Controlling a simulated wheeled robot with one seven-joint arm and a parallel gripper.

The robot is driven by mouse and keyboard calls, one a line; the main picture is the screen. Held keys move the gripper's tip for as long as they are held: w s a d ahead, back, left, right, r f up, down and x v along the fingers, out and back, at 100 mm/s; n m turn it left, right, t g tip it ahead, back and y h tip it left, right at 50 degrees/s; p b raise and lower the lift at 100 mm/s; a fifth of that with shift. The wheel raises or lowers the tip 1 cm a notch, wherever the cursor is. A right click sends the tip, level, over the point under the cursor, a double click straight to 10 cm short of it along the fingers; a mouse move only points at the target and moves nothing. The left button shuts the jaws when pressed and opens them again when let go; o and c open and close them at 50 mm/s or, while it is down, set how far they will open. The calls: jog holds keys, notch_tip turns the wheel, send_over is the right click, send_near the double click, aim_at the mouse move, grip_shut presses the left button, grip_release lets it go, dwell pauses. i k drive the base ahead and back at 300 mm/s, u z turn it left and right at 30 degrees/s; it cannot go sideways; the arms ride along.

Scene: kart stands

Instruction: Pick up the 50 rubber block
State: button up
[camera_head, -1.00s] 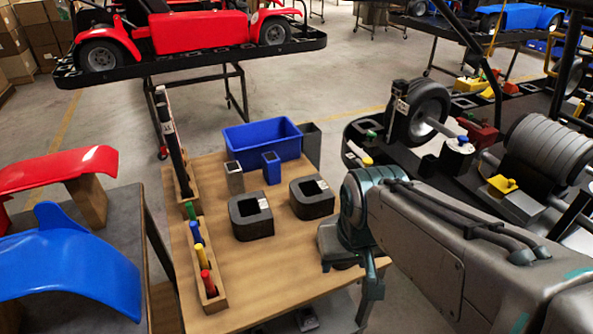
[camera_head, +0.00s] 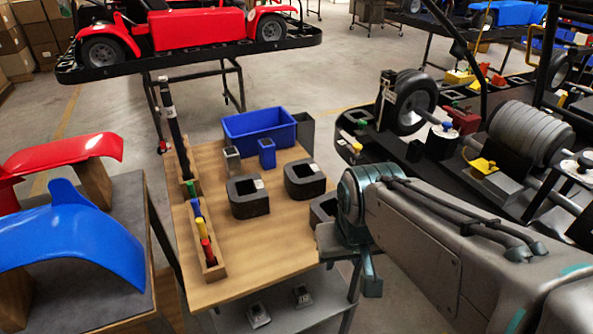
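Several black blocks with square openings and small pale labels are on the wooden table top (camera_head: 262,252); the label text is too small to read, so I cannot tell which is the 50. One black block (camera_head: 249,206) is near the table's middle and another block (camera_head: 305,190) is to its right. A third block (camera_head: 318,217) is at the right edge, partly hidden by my arm. My gripper (camera_head: 371,286) points down beside the table's right edge, to the right of and apart from the visible blocks. Its fingers are not clear, and no held object shows.
A blue bin (camera_head: 259,143), a small blue holder (camera_head: 267,160) and a grey holder (camera_head: 232,162) are at the table's back. A wooden rack (camera_head: 214,258) with coloured handles lines the left side. A lower shelf (camera_head: 280,312) holds small items. Kart stands surround the table.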

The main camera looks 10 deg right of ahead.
aim_at(304, 180)
jog(key=k, duration=0.25)
jog(key=z, duration=1.4)
jog(key=i, duration=0.8)
jog(key=u, duration=2.45)
